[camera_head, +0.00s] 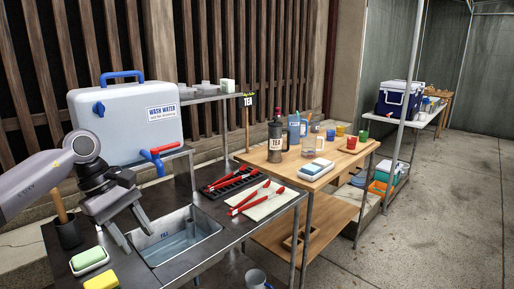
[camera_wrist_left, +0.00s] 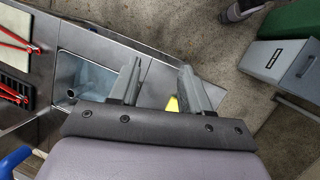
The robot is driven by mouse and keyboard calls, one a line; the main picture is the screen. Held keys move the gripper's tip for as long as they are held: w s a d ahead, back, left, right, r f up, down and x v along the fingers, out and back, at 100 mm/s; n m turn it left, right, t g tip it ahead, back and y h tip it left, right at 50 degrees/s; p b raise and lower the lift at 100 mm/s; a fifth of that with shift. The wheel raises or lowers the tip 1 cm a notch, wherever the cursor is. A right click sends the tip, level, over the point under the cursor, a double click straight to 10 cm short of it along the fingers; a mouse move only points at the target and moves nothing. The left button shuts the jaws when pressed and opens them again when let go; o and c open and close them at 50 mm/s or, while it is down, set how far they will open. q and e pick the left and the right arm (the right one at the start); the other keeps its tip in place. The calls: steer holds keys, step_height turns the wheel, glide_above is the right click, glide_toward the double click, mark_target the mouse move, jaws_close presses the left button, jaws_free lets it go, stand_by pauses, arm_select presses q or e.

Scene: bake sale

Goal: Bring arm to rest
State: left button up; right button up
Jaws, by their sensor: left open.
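My left gripper (camera_head: 138,229) is open and empty. It is above the near left edge of the sink basin (camera_head: 181,236) in the metal counter. In the left wrist view its two fingers (camera_wrist_left: 157,84) stand apart with nothing between them but counter and part of a yellow sponge (camera_wrist_left: 172,104). My left arm comes in from the left in the head view. My right arm and gripper do not show.
A green sponge (camera_head: 88,259) and yellow sponge (camera_head: 101,280) lie left of the sink. A wash water container (camera_head: 130,118) stands behind. Red-handled tongs (camera_head: 245,200) lie right of the sink. A wooden table (camera_head: 290,178) holds a tea flask (camera_head: 276,141) and cups.

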arm_select(q)
steer(key=s+d+f+n+t+h, duration=0.3)
steer(key=d+n+h, duration=0.55)
steer(key=d, duration=0.35)
steer(key=s+d+f+n+t+h, duration=0.25)
steer(key=d+n+h, duration=0.45)
steer(key=d+n, duration=0.35)
steer(key=s+a+f+n+t+y, duration=0.1)
steer(key=a+f+n+t+y, duration=0.4)
steer(key=n, duration=0.8)
steer(key=s+a+f+n+t+y, duration=0.25)
steer(key=f+n+t+y, duration=0.45)
steer(key=n, duration=0.7)
steer(key=s+a+f+n+g+y, duration=0.2)
steer(key=s+a+f+n+g, duration=0.1)
steer(key=s+f+n, duration=0.2)
steer(key=s+a+f+n+g+y, duration=0.3)
steer(key=s+f+n, duration=0.3)
steer(key=f, duration=0.3)
steer(key=shift+s+g+y, duration=0.35)
steer(key=shift+s+g, duration=0.1)
steer(key=shift+s, duration=0.35)
